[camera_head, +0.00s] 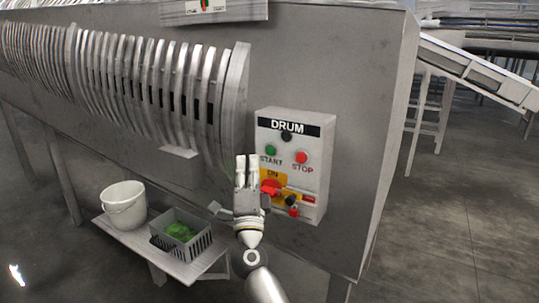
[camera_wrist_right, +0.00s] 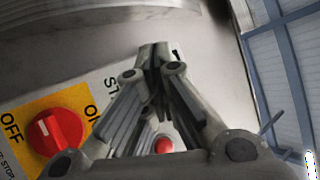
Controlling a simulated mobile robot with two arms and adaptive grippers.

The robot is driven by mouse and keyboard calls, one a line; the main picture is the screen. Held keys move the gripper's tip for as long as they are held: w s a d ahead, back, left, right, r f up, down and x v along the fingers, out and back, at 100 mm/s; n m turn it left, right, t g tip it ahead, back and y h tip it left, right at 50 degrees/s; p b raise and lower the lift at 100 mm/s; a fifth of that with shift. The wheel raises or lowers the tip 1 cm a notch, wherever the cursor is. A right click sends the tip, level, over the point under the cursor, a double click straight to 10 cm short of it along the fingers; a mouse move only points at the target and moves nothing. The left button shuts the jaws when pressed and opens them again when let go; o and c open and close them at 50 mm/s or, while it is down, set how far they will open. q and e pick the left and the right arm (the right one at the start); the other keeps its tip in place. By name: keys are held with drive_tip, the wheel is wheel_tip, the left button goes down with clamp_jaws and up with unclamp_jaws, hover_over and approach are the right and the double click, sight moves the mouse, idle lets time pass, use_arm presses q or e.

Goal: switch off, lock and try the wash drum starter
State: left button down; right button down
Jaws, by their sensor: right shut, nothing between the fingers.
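The drum starter (camera_head: 313,172) is a grey box on the machine's side, marked DRUM. It has a green START button (camera_head: 271,150) and a red STOP button (camera_head: 301,157). Below is a red rotary knob (camera_head: 268,187) on a yellow plate. In the right wrist view the knob (camera_wrist_right: 57,131) lies between OFF and ON, with a pale mark on its OFF side. A small red item (camera_head: 294,211), perhaps a padlock, is at the box's lower edge. My right gripper (camera_head: 247,160) is shut and empty, left of the knob, partly covering the box's edge. My left gripper is out of view.
A white bucket (camera_head: 124,207) and a dark crate (camera_head: 195,247) with greens (camera_head: 180,231) stand on a low bench (camera_head: 127,237) at lower left. The ribbed drum (camera_head: 150,80) is left of the box. Open floor (camera_head: 450,220) lies right.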

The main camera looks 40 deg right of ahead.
sight(270, 151)
drive_tip(key=shift+w+d, duration=0.3)
drive_tip(key=shift+d, duration=0.35)
drive_tip(key=shift+w+d, duration=0.25)
drive_tip(key=shift+d, duration=0.45)
drive_tip(key=shift+w+d, duration=0.3)
drive_tip(key=shift+d, duration=0.35)
drive_tip(key=shift+w+d, duration=0.15)
drive_tip(key=shift+d, duration=0.25)
drive_tip(key=shift+w+d, duration=0.15)
drive_tip(key=shift+d, duration=0.25)
idle(0.6)
drive_tip(key=shift+a, duration=0.1)
drive_tip(key=shift+s+a+p, duration=0.35)
drive_tip(key=shift+a+p, duration=0.05)
drive_tip(key=shift+a, duration=0.25)
